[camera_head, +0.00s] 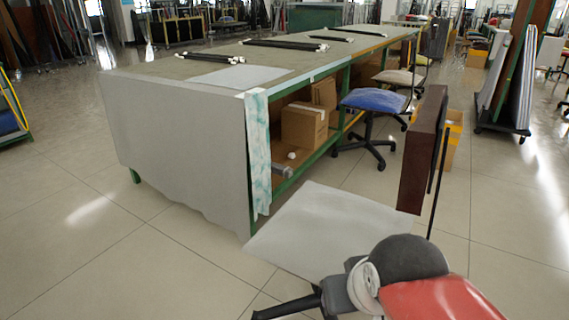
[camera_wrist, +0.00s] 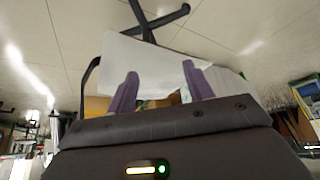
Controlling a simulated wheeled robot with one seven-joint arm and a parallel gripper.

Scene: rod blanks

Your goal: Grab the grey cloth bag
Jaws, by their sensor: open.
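A dark grey, rounded, soft-looking shape (camera_head: 410,260) sits at the lower right of the head view, against a red surface (camera_head: 440,300). A flat pale sheet or panel (camera_wrist: 150,55) lies beyond the fingers.
A long workbench (camera_head: 180,150) carries dark rods (camera_head: 285,44) and has cardboard boxes (camera_head: 305,125) below. Open floor (camera_head: 80,240) lies left.

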